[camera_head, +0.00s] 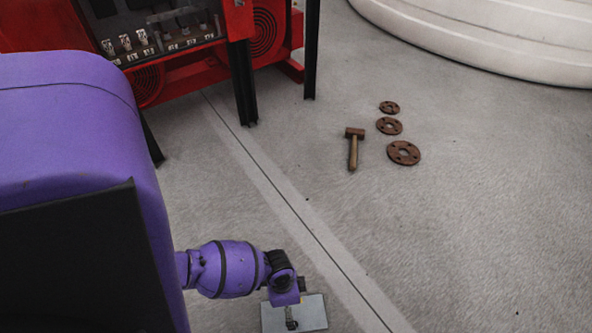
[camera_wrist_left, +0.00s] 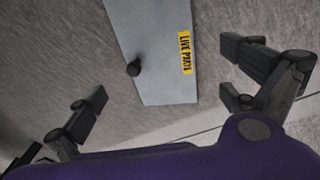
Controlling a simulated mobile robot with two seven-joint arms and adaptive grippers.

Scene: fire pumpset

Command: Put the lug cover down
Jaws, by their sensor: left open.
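The lug cover is a flat grey plate with a black knob and a yellow "LIVE PARTS" label. It shows at the bottom of the head view (camera_head: 313,314), partly under my left wrist, and at the top of the left wrist view (camera_wrist_left: 152,35). My left gripper (camera_wrist_left: 165,78) is open, its dark fingers spread wide on both sides of the plate and apart from it. The knob (camera_wrist_left: 133,68) stands free between the fingers. The plate appears to lie on the floor, but a small gap beneath it cannot be ruled out. My right gripper is not in view.
A red pumpset frame (camera_head: 240,25) with black legs stands at the upper left. A hammer (camera_head: 353,150) and several rusty flanges (camera_head: 404,153) lie on the floor. A large white round body (camera_head: 490,35) fills the upper right. The floor at lower right is clear.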

